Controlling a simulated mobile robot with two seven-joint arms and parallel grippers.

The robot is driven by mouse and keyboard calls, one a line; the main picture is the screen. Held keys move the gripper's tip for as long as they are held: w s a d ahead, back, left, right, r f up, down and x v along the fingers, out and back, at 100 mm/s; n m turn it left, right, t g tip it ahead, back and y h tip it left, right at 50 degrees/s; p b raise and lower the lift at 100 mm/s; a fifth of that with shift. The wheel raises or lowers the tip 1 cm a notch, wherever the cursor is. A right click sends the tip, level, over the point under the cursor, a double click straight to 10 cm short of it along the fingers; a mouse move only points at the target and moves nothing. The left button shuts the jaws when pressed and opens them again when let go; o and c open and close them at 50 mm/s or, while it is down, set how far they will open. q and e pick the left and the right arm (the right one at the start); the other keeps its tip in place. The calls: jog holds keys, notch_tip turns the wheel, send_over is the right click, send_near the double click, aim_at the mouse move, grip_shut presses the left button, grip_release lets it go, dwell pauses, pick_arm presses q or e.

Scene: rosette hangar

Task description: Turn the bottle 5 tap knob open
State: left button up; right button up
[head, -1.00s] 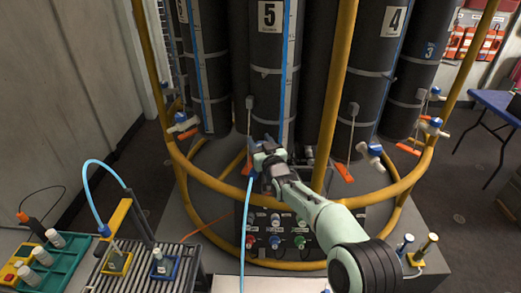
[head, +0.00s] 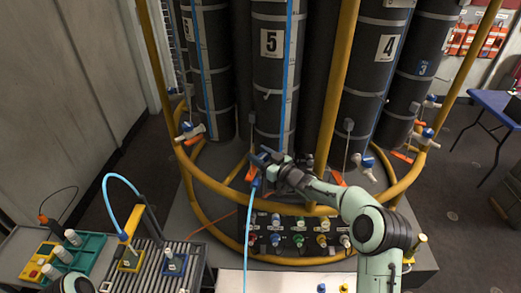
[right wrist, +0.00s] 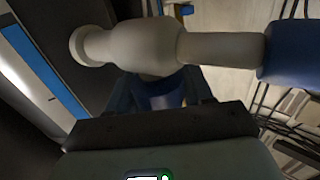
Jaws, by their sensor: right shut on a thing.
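Bottle 5 (head: 270,85) is a tall dark cylinder with a white "5" label, standing in the rack at the back. My right gripper (head: 266,162) is at its tap, low in front of the bottle. In the right wrist view, the tap's white body (right wrist: 150,45) lies across the picture, with a blue end (right wrist: 288,45) at the right. The right gripper (right wrist: 160,105) is shut on the blue tap knob (right wrist: 163,88) just below that body. The fingers hide most of the knob, so I cannot tell its angle. My left gripper is out of view.
A yellow rail (head: 225,190) curves around the bottles close to my right arm. A blue hose (head: 249,225) hangs down from the tap. Below is a connector panel (head: 296,238). Bottle 4 (head: 383,85) stands to the right. A ribbed tray (head: 145,272) is at lower left.

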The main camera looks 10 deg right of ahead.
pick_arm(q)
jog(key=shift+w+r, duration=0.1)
pick_arm(e)
jog(key=shift+r, duration=0.1)
jog(key=o, duration=1)
jog(key=shift+c, duration=0.2)
jog(key=shift+s, duration=0.1)
jog(key=shift+s+d, duration=0.2)
pick_arm(q)
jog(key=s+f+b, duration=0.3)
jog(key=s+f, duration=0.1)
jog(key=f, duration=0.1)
jog(key=shift+b, duration=0.35)
pick_arm(e)
jog(key=v, duration=1.2)
jog(key=shift+s+d, duration=0.2)
jog(key=shift+s, duration=0.1)
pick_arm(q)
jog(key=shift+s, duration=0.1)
